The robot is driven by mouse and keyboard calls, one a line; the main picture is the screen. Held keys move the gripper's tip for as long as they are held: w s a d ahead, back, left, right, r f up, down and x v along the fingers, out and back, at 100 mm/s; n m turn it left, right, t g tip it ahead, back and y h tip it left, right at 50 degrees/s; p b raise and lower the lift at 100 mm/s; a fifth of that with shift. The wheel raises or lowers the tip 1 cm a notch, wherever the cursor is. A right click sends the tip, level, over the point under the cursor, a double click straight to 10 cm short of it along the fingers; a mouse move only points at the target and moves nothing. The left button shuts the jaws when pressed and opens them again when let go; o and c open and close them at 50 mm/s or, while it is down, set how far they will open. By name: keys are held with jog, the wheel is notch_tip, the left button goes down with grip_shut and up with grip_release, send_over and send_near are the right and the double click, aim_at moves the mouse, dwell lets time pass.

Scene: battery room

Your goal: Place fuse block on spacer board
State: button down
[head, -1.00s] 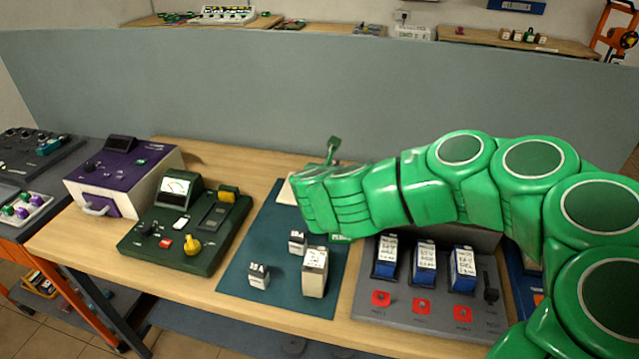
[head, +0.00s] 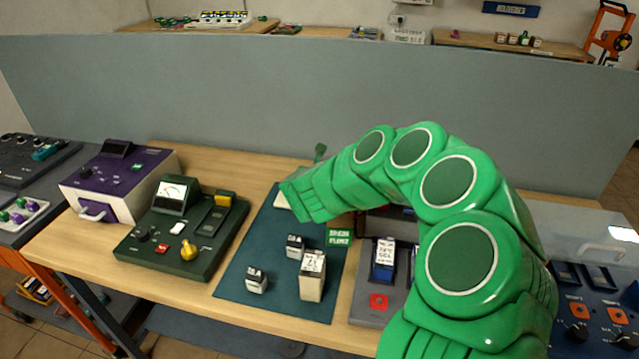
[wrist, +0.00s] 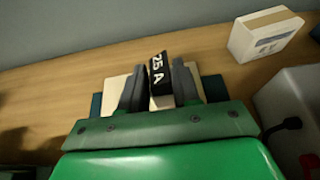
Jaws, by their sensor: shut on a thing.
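In the wrist view, my gripper (wrist: 160,86) is shut on a fuse block (wrist: 158,68) with a black face lettered "25 A". A cream board (wrist: 115,88), which looks like the spacer board, shows behind and beside the fingers on the teal mat. Whether the block touches it, I cannot tell. In the head view, a corner of the cream board (head: 281,201) shows at the mat's far left, beside the green end of my arm. My fingers and the held block are hidden there.
On the teal mat (head: 235,285) stand two small fuse blocks (head: 256,281) (head: 294,246) and a taller cream block (head: 312,280). A green tester (head: 180,240) is left of the mat. A grey panel with a blue block (head: 384,262) is right. A divider (head: 250,95) closes the back.

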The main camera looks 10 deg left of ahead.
jog(key=shift+w+a+f, duration=0.2)
jog(key=shift+w+f, duration=0.3)
jog(key=shift+f, duration=0.1)
jog(key=shift+w+a+f, duration=0.2)
jog(key=shift+w+f, duration=0.25)
jog(key=shift+f, duration=1.7)
jog(key=shift+f, duration=0.1)
jog(key=c, duration=0.8)
grip_release()
jog(key=v, duration=1.2)
